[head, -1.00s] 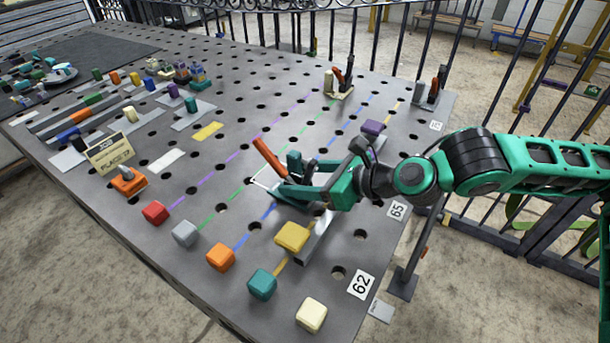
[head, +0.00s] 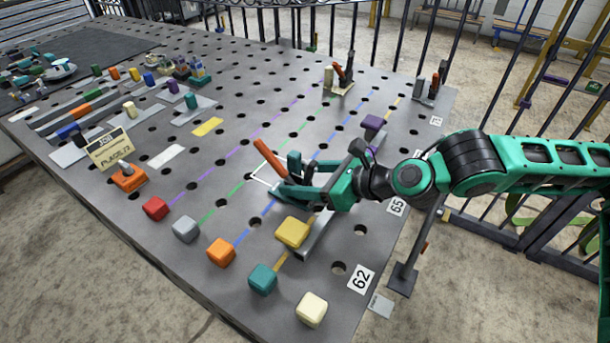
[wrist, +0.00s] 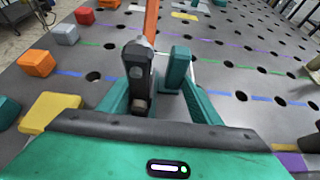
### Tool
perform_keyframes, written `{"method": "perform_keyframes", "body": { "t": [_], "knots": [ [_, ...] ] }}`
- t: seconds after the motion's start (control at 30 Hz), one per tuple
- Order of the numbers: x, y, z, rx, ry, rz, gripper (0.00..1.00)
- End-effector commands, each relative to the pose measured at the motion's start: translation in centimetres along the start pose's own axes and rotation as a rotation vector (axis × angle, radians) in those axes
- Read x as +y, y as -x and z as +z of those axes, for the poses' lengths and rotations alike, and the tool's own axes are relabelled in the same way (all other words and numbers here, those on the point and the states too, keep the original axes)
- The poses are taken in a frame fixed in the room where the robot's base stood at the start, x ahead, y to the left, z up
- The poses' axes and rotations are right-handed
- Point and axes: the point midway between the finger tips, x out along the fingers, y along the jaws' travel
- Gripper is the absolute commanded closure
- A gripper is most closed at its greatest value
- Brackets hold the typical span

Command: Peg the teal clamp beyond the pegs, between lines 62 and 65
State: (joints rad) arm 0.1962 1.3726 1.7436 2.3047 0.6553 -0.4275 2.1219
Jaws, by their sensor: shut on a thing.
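Label 62 (head: 361,280) and label 65 (head: 397,206) are at the near right edge.
A grey bar (head: 318,236) lies by my gripper, between a yellow block (head: 293,232) and a purple block (head: 374,122). Several coloured blocks line the near edge, including an orange one (head: 221,252). Two other clamps (head: 340,78) (head: 432,86) stand farther back. The perforated table's middle is mostly clear.

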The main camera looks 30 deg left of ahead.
Motion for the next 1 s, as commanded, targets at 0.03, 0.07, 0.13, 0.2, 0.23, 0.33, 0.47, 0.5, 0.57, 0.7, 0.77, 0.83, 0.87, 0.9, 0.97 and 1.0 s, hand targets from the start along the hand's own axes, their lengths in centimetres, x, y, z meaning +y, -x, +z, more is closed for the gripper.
{"method": "perform_keyframes", "body": {
  "t": [0.03, 0.07, 0.13, 0.2, 0.23, 0.33, 0.47, 0.5, 0.57, 0.7, 0.77, 0.83, 0.87, 0.9, 0.97, 1.0],
  "knots": [
    [0.0, 0.0, 0.1, -0.004, -0.001, 0.000, 0.98],
    [0.0, 0.0, 0.1, -0.004, -0.001, 0.000, 0.98],
    [0.0, -0.1, 0.0, -0.004, -0.001, -0.001, 0.98],
    [0.0, -0.1, -0.1, -0.004, -0.001, -0.001, 0.98],
    [0.0, -0.1, -0.1, -0.004, -0.001, -0.001, 0.98],
    [0.0, -0.1, -0.2, -0.004, -0.001, -0.001, 0.32],
    [0.0, -0.2, -0.2, -0.003, 0.000, -0.001, 0.20],
    [0.0, -0.2, -0.3, -0.003, 0.000, -0.001, 0.20],
    [0.0, -0.2, -0.3, -0.002, 0.000, -0.001, 0.20],
    [0.0, -0.1, -0.5, 0.003, 0.001, 0.000, 0.20],
    [0.0, 0.2, -0.5, 0.002, 0.001, -0.001, 0.20],
    [-0.1, 0.7, -0.4, 0.001, 0.002, -0.002, 0.20],
    [-0.2, 1.1, -0.4, 0.000, 0.002, -0.003, 0.20],
    [-0.2, 1.6, -0.4, 0.000, 0.002, -0.004, 0.20],
    [-0.2, 2.6, -0.5, 0.002, 0.003, -0.005, 0.20],
    [-0.2, 3.2, -0.5, 0.001, 0.002, -0.004, 0.20]
  ]
}}
